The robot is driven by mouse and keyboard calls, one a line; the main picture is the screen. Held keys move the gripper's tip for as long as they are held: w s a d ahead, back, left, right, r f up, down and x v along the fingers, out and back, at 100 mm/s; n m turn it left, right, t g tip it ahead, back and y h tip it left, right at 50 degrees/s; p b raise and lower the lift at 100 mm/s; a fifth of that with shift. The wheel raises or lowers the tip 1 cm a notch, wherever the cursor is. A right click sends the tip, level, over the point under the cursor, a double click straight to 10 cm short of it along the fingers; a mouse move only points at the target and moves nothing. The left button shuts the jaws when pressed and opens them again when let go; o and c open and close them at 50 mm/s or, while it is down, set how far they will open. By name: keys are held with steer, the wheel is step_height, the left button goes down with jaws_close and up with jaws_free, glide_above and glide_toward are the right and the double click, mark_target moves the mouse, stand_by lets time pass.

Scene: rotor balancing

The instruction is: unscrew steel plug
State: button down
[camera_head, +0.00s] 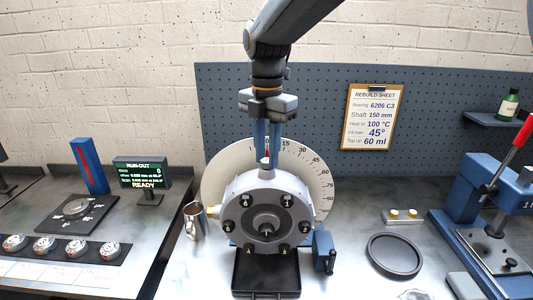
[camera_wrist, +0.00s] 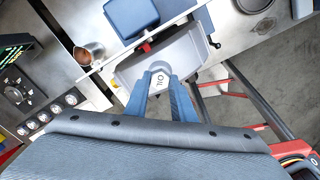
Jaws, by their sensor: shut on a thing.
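The grey round housing (camera_head: 268,212) stands upright in the middle of the bench in the head view, with a ring of bolts and a dark shaft hub on its front face. The steel plug (camera_head: 265,165) is at the top of the housing. My gripper (camera_head: 267,158) points straight down from above, its blue fingers shut on the plug. In the wrist view my gripper (camera_wrist: 161,82) closes around a pale round top marked OIL, the plug (camera_wrist: 160,78). The plug's lower part is hidden, so I cannot tell how far it is threaded in.
A degree dial (camera_head: 318,180) stands behind the housing, and a black tray (camera_head: 266,290) lies below it. A metal jug (camera_head: 194,221) is to the left, a blue block (camera_head: 324,252) close right, a dark round dish (camera_head: 395,257) and a blue press (camera_head: 470,190) further right.

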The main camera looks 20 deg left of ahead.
steer(key=n, duration=0.4)
steer(key=shift+n, duration=0.4)
steer(key=n, duration=0.5)
steer(key=shift+b, duration=0.4)
steer(key=shift+r, duration=0.15)
steer(key=shift+r, duration=0.4)
steer(key=shift+r+p, duration=0.5)
steer(key=shift+r, duration=0.1)
steer(key=shift+r, duration=2.45)
